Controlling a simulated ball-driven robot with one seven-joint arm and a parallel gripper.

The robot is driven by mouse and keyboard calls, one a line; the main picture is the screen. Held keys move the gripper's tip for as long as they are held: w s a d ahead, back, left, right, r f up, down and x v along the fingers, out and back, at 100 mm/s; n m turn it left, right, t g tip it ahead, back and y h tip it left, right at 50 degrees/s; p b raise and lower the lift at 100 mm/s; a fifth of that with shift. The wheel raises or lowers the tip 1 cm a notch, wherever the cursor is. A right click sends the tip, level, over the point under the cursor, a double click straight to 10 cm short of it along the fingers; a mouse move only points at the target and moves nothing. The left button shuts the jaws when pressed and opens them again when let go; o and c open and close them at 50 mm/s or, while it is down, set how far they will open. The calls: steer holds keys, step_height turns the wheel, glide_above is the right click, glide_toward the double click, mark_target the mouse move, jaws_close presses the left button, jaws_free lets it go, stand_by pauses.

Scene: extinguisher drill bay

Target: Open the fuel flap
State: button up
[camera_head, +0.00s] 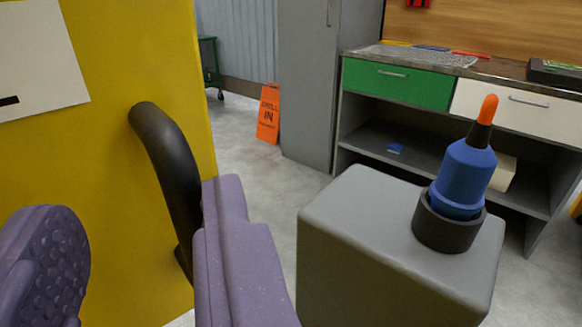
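A yellow panel (110,60) fills the left of the view, and a black curved handle (165,145) stands out from it near its right edge. A white plate or sheet (40,50) with a short black mark is at the upper left, cut off by the frame. I cannot tell whether the yellow panel or the white plate is the fuel flap. My gripper (140,245) is open, with its two purple fingers wide apart at the lower left. The handle shows between the fingers, partly behind the right one. I see no contact, and nothing is held.
A grey block (350,220) stands right of my gripper. On it a blue bottle (463,180) with an orange tip sits in a dark cup (446,232). Behind are a workbench (345,110), a grey cabinet (310,90) and an orange sign (268,115). Open floor lies between.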

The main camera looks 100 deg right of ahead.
steer(key=s+a+r+p, duration=0.1)
steer(key=s+r, duration=0.1)
steer(key=s, duration=0.6)
steer(key=s+a+r+p, duration=0.1)
steer(key=s+r+p, duration=0.1)
steer(key=s, duration=0.5)
steer(key=shift+s+a+r+p, duration=0.3)
steer(key=shift+s+a+r, duration=0.1)
steer(key=shift+r, duration=0.1)
steer(key=shift+w, duration=0.1)
